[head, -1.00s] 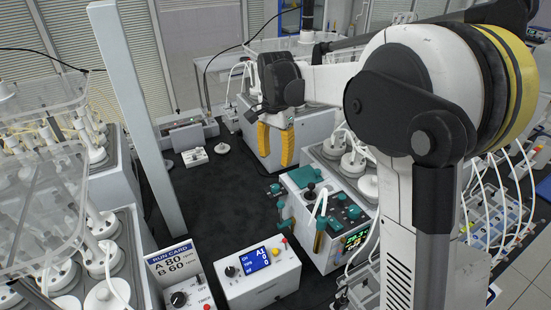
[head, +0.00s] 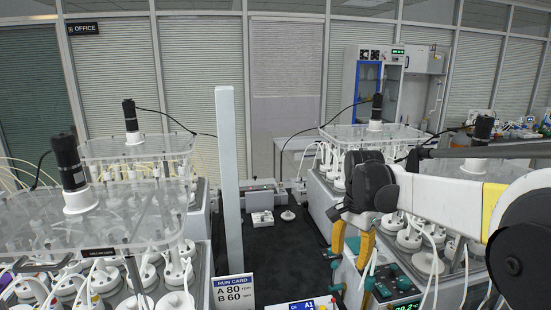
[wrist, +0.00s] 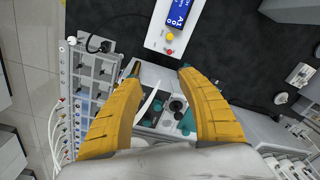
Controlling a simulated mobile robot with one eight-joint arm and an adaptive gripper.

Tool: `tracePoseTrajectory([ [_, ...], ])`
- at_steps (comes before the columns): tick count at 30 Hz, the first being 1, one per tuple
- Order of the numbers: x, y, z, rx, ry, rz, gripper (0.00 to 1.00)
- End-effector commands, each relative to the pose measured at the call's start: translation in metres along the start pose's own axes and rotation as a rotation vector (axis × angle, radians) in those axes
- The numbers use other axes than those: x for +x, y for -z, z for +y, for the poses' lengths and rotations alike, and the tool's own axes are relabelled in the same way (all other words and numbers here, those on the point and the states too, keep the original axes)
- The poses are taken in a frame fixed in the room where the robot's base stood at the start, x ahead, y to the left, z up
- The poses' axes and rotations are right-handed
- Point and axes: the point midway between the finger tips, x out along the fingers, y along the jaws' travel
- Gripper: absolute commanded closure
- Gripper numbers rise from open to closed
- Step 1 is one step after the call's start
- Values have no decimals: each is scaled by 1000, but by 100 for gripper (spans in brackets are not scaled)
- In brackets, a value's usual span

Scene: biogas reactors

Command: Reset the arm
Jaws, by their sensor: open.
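My gripper (head: 350,262) has two yellow fingers hanging from a dark wrist in the right half of the head view. The fingers are apart with nothing between them. In the wrist view my gripper (wrist: 158,67) is also open and empty, its fingers reaching over the teal-knobbed control box (wrist: 160,108). That box (head: 397,288) shows at the bottom right of the head view, partly hidden by the fingers. My white arm link runs right from the wrist to a black joint.
Reactor banks with clear lids stand left (head: 100,225) and right (head: 372,135) of a dark bench (head: 275,265). A white post (head: 229,180) rises beside the left bank. A run card (head: 235,291) and a blue-display controller (head: 303,304) are near the front. The middle bench is mostly clear.

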Motion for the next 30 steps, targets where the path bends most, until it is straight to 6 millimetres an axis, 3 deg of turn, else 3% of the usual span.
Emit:
tracePoseTrajectory([
  [8,1,-28,31,-139,67,69,54],
  [14,12,-63,69,-297,130,158,54],
  [24,84,-141,155,-666,227,415,54],
  [30,118,-162,179,-789,240,516,54],
])
